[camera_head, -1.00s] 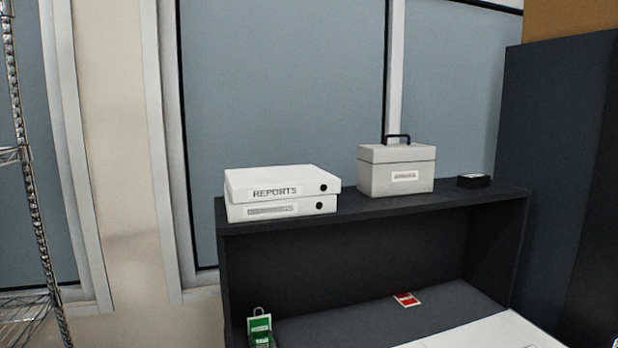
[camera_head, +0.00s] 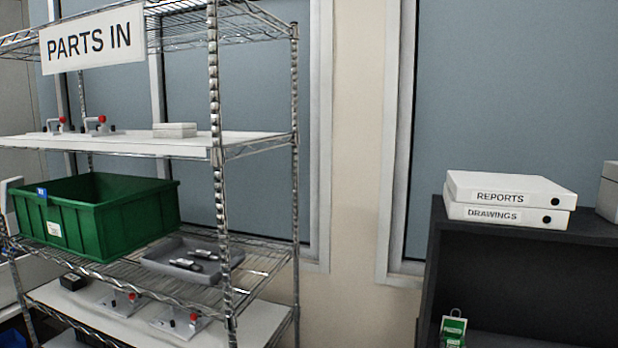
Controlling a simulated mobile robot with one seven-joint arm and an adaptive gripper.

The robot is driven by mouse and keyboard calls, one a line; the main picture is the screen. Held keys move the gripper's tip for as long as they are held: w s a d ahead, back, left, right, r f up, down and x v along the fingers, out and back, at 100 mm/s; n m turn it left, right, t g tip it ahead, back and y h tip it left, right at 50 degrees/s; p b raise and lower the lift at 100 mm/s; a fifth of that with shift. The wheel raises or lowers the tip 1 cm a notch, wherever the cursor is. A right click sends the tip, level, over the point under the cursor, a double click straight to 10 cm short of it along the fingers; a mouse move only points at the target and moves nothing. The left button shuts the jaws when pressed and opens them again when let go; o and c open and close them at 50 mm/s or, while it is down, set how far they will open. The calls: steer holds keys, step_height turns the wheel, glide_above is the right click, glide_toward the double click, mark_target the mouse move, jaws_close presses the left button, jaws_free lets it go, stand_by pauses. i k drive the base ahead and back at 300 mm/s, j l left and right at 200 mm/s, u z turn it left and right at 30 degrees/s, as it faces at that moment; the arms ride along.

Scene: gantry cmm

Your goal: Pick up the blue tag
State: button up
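A small blue tag (camera_head: 42,192) shows at the upper left rim of the green bin (camera_head: 124,232). The bin stands on the middle shelf of the wire rack at the left. The tag is small, and its print cannot be read. My gripper is not in view.
The wire rack (camera_head: 221,200) bears a "PARTS IN" sign (camera_head: 95,40) and a grey tray (camera_head: 160,257) beside the bin. At the right, a dark cabinet (camera_head: 433,262) carries white binder boxes (camera_head: 510,192); a green tag (camera_head: 453,331) sits low there.

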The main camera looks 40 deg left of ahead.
mark_target(41, 192)
steer(key=u, duration=2.6)
steer(key=i+u, duration=0.2)
steer(key=i+j, duration=0.1)
steer(key=i, duration=0.45)
steer(key=i+j, duration=0.1)
steer(key=i, duration=0.5)
